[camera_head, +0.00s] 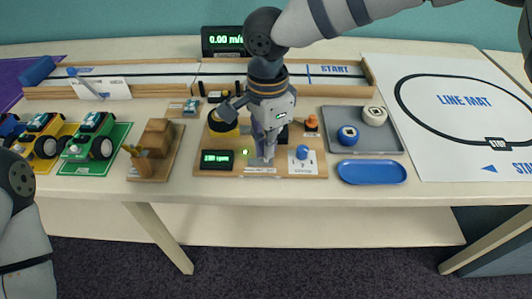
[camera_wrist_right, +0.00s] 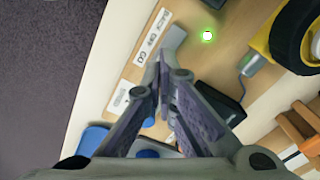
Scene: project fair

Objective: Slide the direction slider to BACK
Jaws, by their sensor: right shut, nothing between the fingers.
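The wooden control board (camera_head: 213,169) lies on the table under my right arm. The direction slider's grey track (camera_wrist_right: 173,42) shows in the wrist view just beyond my right fingertips. A white label (camera_wrist_right: 151,36) beside it reads BACK, OFF, GO, with BACK at the end farther from my gripper. My right gripper (camera_wrist_right: 163,62) is shut and empty, its fingertips close over the track. In the head view, my right gripper (camera_head: 267,157) points down at the front of the board. The slider's knob is not clearly visible, and I cannot tell its position or whether the fingers touch it.
A lit green lamp (camera_head: 245,152) and a small display (camera_head: 217,160) are left of the gripper. A blue knob (camera_head: 302,153) is on its right. A grey tray (camera_head: 388,139) and blue dish (camera_head: 372,172) stand farther right. A wooden block stand (camera_head: 155,150) is left.

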